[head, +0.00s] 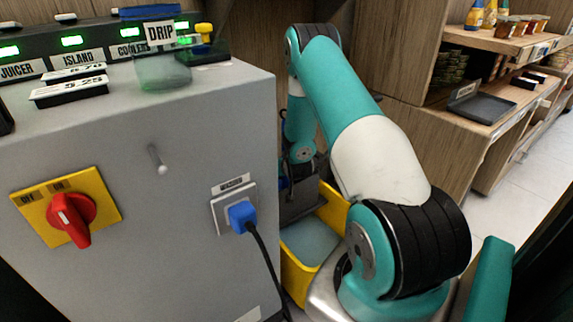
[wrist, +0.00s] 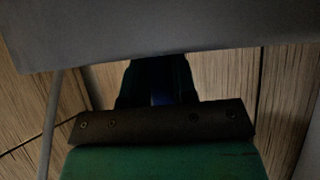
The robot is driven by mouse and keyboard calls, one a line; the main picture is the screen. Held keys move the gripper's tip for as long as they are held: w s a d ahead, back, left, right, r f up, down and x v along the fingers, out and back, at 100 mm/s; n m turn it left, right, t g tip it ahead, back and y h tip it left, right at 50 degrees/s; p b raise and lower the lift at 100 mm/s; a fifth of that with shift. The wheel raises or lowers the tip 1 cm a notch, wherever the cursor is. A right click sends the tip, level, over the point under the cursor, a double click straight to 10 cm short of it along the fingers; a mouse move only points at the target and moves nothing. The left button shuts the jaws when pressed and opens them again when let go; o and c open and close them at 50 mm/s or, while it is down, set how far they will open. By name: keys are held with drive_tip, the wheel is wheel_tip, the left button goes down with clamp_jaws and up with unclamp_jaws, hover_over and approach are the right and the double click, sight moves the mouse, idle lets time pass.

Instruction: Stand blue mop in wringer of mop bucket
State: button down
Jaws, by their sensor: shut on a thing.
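The yellow mop bucket (head: 296,280) stands on the floor right of the grey cabinet, partly hidden by the cabinet and my arm. Its dark grey wringer (head: 300,204) shows at the bucket's far end. My gripper reaches down over that end in the head view, its fingertips hidden. In the dim wrist view my gripper (wrist: 158,85) has its dark fingers close around a narrow blue piece, the blue mop (wrist: 161,99). Little of the mop shows; its head and whether it touches the wringer cannot be told.
The grey cabinet (head: 170,200) stands close left of my arm, with a red switch (head: 72,215) and a blue plug (head: 242,216) whose black cable hangs down. Wooden shelves (head: 440,120) stand at the right. A grey surface (wrist: 170,30) fills the wrist view's top.

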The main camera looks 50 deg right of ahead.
drive_tip(key=shift+f, duration=0.65)
drive_tip(key=shift+f+b, duration=0.35)
drive_tip(key=shift+b, duration=0.15)
drive_tip(key=c, duration=0.8)
unclamp_jaws()
